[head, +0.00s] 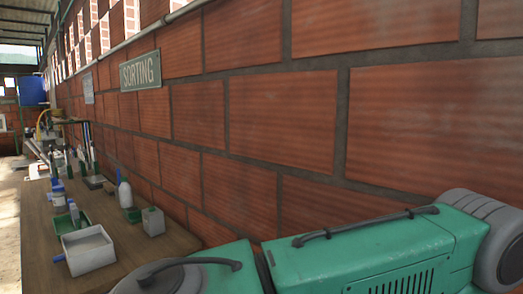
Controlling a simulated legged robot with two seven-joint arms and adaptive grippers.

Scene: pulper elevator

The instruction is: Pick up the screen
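I cannot make out a screen for certain. On the wooden table at the left stands a white, shallow square box (88,248) with a blue part at its left side. I cannot tell whether it is the screen. Neither of my grippers is in view.
The wooden table (38,240) runs along the brick wall (270,120). On it are a green tray (66,222), a white bottle (124,193), a small grey-green box (153,221) and several small items farther back. A "SORTING" sign (140,72) hangs above. A blue container (33,90) is far left.

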